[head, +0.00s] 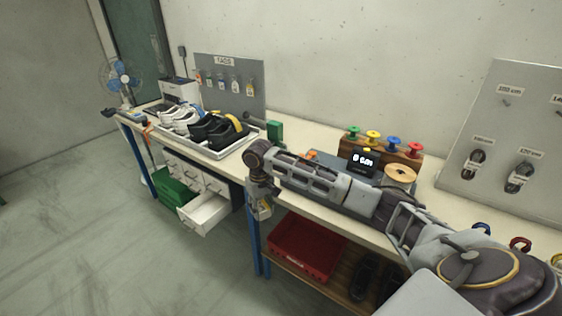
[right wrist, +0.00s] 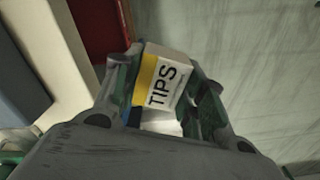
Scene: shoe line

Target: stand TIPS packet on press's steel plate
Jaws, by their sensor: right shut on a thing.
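The TIPS packet (right wrist: 168,78) is a small white box with a yellow band and black lettering. It sits between the two fingers of my right gripper (right wrist: 165,95) in the right wrist view. In the head view my right gripper (head: 262,208) hangs down past the front edge of the bench, shut on the packet, which is hardly visible there. The press with its steel plate cannot be made out for certain; my right arm covers part of the bench. My left gripper does not show.
The bench (head: 310,135) holds a tray of shoes (head: 235,148), a green block (head: 275,131), a dark scale with a display (head: 363,162) and several coloured spools (head: 373,137). A red crate (head: 305,250) stands on the lower shelf. A white drawer (head: 205,213) juts out below the bench.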

